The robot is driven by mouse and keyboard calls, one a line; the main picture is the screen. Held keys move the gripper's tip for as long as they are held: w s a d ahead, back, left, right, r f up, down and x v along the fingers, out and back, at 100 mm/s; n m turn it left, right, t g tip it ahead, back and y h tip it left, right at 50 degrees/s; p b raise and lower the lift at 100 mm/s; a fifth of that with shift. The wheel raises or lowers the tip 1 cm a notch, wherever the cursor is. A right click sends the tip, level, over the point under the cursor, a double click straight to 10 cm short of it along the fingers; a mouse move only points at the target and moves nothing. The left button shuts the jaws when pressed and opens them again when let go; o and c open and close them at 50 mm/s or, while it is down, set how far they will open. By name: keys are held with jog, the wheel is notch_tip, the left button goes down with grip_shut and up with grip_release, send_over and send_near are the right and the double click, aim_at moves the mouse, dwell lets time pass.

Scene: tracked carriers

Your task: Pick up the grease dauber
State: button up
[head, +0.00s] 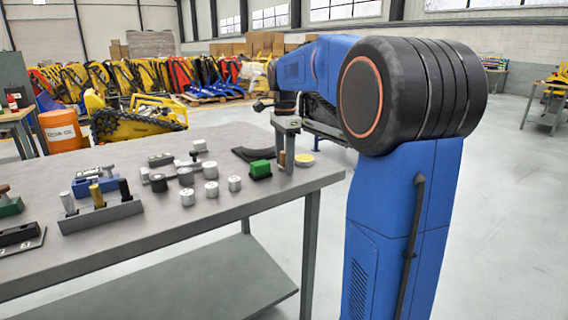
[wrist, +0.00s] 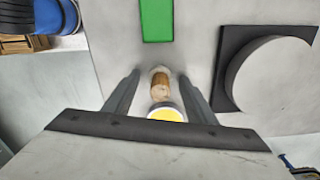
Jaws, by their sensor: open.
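The grease dauber, seen as an upright piece with a tan wooden handle, shows in the wrist view (wrist: 160,88) between the two fingers of my gripper (wrist: 159,76). Gaps show on both sides of it, so the fingers are open around it and apart from it. In the head view my gripper (head: 286,150) points down at the table's right end, and its fingers hide most of the dauber. A round tin with a yellow top (wrist: 166,114) stands close beside the dauber; it also shows in the head view (head: 304,160).
Several metal cylinders (head: 211,189) stand further left on the grey table (head: 200,225), with a grey rack (head: 100,217) of upright pieces. The table's right edge is near my gripper.

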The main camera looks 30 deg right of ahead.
jog(key=shift+c, duration=0.6)
jog(key=c, duration=1)
notch_tip(320, 180, up, 10)
jog(key=shift+f, duration=0.15)
jog(key=shift+r, duration=0.2)
jog(key=shift+o, duration=0.5)
